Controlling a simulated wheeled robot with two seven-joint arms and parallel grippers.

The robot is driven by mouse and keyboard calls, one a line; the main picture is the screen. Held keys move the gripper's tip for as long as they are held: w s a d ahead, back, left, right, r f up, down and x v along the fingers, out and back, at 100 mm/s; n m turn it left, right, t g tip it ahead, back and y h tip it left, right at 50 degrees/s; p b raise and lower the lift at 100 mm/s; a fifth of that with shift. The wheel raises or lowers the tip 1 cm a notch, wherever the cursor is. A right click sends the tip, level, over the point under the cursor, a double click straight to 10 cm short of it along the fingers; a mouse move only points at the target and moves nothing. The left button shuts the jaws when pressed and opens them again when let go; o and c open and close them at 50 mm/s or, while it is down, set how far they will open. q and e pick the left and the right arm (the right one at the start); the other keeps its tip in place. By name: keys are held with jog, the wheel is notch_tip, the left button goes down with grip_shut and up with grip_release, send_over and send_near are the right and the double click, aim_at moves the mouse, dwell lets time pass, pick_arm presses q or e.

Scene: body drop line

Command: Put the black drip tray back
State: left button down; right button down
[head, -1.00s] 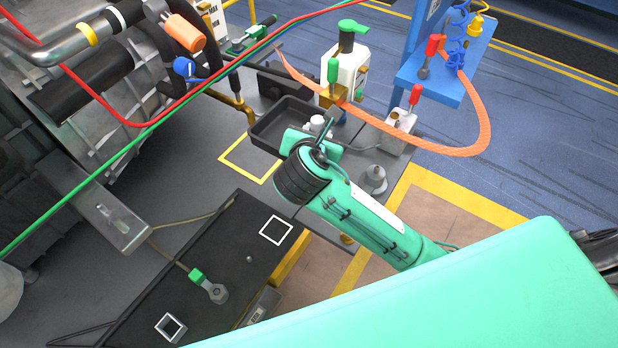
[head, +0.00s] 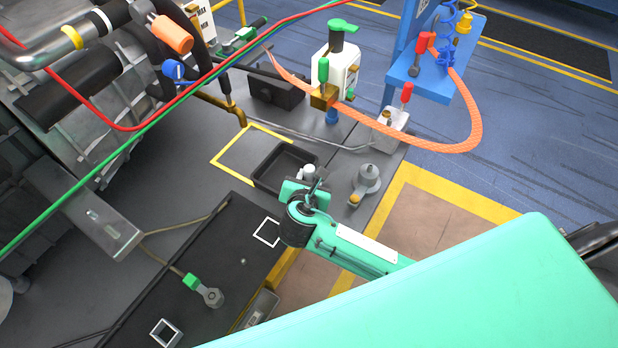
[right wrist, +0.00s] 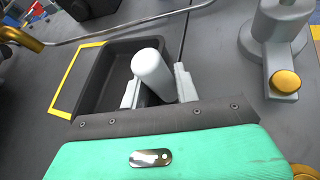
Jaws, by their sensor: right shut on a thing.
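The black drip tray (head: 268,182) is a shallow open box on or just above the grey deck; I cannot tell if it touches. It overlaps the right part of a yellow outlined rectangle (head: 222,151), whose left part is bare. The tray also shows in the right wrist view (right wrist: 98,85), with the yellow outline (right wrist: 68,85) along its left side. My right gripper (head: 305,183) is shut at the tray's near right end, around a white rounded post (right wrist: 152,72) that looks like its handle. The grip itself is partly hidden. My left gripper is out of view.
A grey fitting with a brass button (head: 367,182) stands close right of my right gripper. An orange hose (head: 425,143) and red and green lines cross overhead.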

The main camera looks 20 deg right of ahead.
jog(key=c, duration=1)
grip_release()
jog(key=shift+c, duration=0.2)
jog(key=v, duration=1.2)
jog(key=shift+r, duration=0.1)
